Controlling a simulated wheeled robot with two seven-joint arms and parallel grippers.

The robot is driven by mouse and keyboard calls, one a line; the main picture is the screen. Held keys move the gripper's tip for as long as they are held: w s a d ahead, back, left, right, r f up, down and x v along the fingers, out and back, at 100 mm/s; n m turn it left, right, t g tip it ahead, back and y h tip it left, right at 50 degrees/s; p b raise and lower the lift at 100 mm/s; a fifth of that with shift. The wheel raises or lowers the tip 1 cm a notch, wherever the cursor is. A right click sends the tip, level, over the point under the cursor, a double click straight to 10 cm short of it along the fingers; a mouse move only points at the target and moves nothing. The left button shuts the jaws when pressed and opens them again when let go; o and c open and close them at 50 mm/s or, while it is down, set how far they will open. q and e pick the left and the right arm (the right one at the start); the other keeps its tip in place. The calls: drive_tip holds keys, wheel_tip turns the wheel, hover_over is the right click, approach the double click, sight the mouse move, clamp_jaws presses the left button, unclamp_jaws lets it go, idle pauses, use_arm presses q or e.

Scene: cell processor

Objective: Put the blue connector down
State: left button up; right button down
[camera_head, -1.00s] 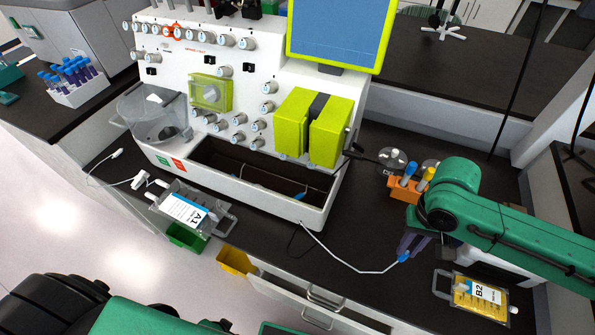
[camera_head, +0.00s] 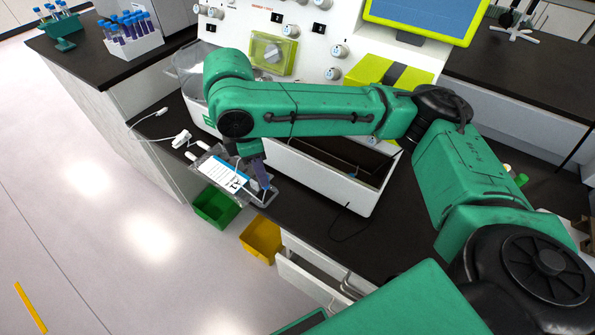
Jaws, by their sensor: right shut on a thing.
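My right gripper (camera_head: 262,178) points down over the right end of the clear bag with the white A1 label (camera_head: 222,178). It is shut, and in the frame from before it held the blue connector on its white tube. The blue connector is now too small and covered to make out clearly between the fingers. I cannot tell whether it touches the bag or the counter. The A1 bag lies at the counter's front left edge, with a white clamp (camera_head: 181,138) and tubing beside it. My left gripper is not in view.
A green bin (camera_head: 213,209) and a yellow bin (camera_head: 262,240) hang below the counter edge. The white processor (camera_head: 325,185) with its open trough stands behind my right arm. An open drawer (camera_head: 305,281) juts out in front. A rack of blue-capped tubes (camera_head: 134,42) stands at upper left.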

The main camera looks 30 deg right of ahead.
drive_tip(key=w+d+r+n, duration=0.1)
drive_tip(key=w+d+n, duration=0.2)
drive_tip(key=w+d, duration=0.35)
drive_tip(key=w+d+n, duration=0.2)
drive_tip(key=w+d, duration=0.1)
drive_tip(key=d, duration=0.6)
drive_tip(key=f, duration=0.5)
drive_tip(key=f+p, duration=0.1)
drive_tip(key=f, duration=0.4)
drive_tip(key=shift+w+d+f, duration=0.15)
drive_tip(key=shift+d+f, duration=0.05)
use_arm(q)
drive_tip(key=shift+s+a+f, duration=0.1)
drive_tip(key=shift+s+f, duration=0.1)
use_arm(e)
drive_tip(key=shift+w+d+f, duration=0.1)
drive_tip(key=shift+f, duration=0.2)
drive_tip(key=c, duration=0.8)
unclamp_jaws()
drive_tip(key=shift+f, duration=0.1)
drive_tip(key=shift+c, duration=0.2)
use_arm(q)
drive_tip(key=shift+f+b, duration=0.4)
use_arm(e)
wheel_tip(320, 180, up, 12)
drive_tip(key=a, duration=0.1)
drive_tip(key=shift+s+a, duration=0.2)
